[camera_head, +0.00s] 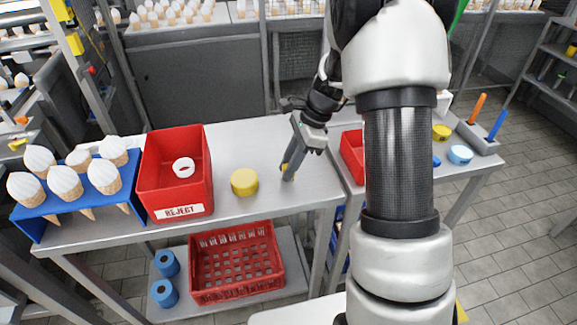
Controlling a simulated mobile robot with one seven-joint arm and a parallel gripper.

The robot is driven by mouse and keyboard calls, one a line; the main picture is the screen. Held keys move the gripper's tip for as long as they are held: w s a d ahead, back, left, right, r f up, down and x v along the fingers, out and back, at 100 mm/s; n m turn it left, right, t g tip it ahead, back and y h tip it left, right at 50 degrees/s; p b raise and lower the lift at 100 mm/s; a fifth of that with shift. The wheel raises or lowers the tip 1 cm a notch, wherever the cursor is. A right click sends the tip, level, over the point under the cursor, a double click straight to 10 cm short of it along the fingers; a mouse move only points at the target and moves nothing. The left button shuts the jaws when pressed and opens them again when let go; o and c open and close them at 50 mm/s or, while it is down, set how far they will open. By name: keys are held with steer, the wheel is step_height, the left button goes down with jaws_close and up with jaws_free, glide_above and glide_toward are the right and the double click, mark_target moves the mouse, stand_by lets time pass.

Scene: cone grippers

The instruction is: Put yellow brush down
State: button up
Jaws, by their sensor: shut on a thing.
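My gripper (289,172) points down over the right part of the left metal table (262,140), close to its surface. It is shut on the yellow brush (284,167). Only a small yellow piece of the brush shows at the fingers; the rest is hidden. I cannot tell whether the brush touches the table.
A yellow round object (245,183) lies left of my gripper. A red REJECT bin (151,178) holding a white ring and a blue rack (37,214) of cones stand further left. Right are another red bin (351,156) and a grey holder (480,137) with orange and blue handles.

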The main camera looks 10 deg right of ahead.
steer(key=shift+f, duration=0.2)
steer(key=o, duration=0.9)
steer(key=shift+r, duration=0.1)
